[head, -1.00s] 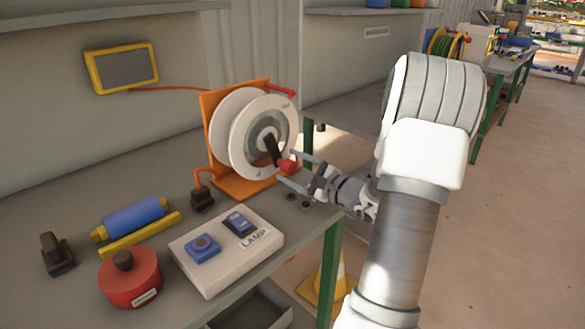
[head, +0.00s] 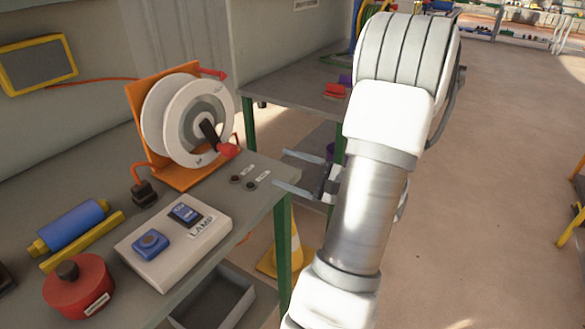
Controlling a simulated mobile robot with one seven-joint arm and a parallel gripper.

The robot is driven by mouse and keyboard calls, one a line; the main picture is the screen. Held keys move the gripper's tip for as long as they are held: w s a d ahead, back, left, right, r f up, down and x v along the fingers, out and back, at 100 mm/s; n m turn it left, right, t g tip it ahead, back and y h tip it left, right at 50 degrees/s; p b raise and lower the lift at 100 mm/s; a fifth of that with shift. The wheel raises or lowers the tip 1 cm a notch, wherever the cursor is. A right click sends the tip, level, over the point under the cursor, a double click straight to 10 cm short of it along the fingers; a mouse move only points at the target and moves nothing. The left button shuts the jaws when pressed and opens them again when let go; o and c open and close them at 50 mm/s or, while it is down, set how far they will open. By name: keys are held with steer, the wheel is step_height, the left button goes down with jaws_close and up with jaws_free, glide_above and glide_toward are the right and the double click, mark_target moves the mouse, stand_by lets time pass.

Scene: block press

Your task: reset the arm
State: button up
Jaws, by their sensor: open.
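My gripper (head: 285,170) shows just past the right edge of the workbench (head: 262,196), its two grey fingers apart with nothing between them. Its wrist is mostly hidden behind my white and grey arm. The cable reel (head: 190,122) with white discs stands upright on its orange stand (head: 133,102), left of my gripper and apart from it. The reel's dark crank with a red knob (head: 228,150) points toward the lower right.
On the bench are the lamp switch box (head: 165,262), a red round weight-like object (head: 78,285) and a blue roller (head: 72,222). An orange and white cone (head: 282,255) stands below the bench edge. A second bench (head: 290,98) is behind.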

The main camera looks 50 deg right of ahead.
steer(key=shift+s, duration=0.5)
